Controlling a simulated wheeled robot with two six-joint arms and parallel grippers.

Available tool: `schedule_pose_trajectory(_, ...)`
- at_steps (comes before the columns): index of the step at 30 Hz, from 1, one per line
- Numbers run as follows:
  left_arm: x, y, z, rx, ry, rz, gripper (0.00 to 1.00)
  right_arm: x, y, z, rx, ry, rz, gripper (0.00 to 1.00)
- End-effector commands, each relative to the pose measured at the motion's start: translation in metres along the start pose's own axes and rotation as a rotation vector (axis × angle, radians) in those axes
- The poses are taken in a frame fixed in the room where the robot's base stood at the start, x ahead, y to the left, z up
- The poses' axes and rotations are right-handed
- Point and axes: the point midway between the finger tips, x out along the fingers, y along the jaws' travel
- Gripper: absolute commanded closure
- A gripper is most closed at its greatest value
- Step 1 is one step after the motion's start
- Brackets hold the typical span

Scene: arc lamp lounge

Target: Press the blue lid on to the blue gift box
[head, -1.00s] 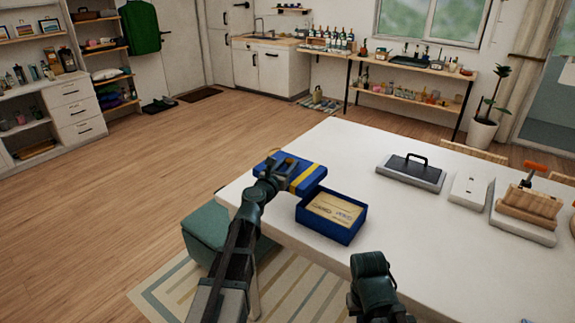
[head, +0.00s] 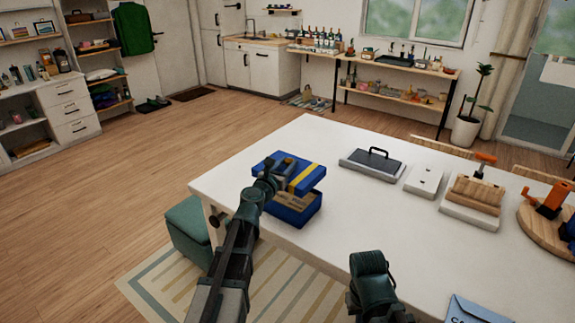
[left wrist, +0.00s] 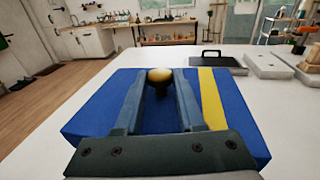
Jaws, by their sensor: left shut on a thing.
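The blue lid (head: 309,177) with a yellow stripe is held by my left gripper (head: 284,166). In the left wrist view the left gripper (left wrist: 160,85) is shut on the lid's round gold knob (left wrist: 160,75), and the lid (left wrist: 88,103) spreads out below the fingers. The blue gift box (head: 299,217) stands open on the white table, with tan contents partly showing. The lid is over the box, above its rim with a visible gap at the front. The lid hides the rear of the box. My right arm is at the bottom of the head view; its fingertips cannot be made out.
On the white table (head: 330,150) are a grey block with a black handle (head: 372,164), a white block (head: 424,181), a wooden press (head: 475,193) and an orange-handled device (head: 546,200). A blue card (head: 468,311) lies at the front. A green stool (head: 190,230) is beside the table.

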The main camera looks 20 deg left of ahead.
Motion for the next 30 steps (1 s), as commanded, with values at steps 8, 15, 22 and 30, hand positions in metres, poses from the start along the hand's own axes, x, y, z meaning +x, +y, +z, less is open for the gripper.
schedule_pose_trajectory(8, 0.000, 0.000, -0.007, 0.000, 0.000, -0.001, 1.00, 0.007, -0.001, 0.000, 0.000, 0.000, 0.000, 1.00)
schedule_pose_trajectory(15, 0.001, 0.000, -0.026, 0.000, 0.000, -0.001, 1.00, 0.026, -0.002, -0.001, 0.000, 0.000, 0.000, 1.00)
schedule_pose_trajectory(22, 0.002, 0.000, -0.047, 0.000, 0.000, -0.001, 1.00, 0.047, -0.004, -0.003, 0.000, 0.000, 0.000, 1.00)
schedule_pose_trajectory(30, 0.003, 0.000, -0.059, 0.000, 0.000, -0.001, 1.00, 0.058, -0.005, -0.003, 0.000, 0.000, 0.000, 1.00)
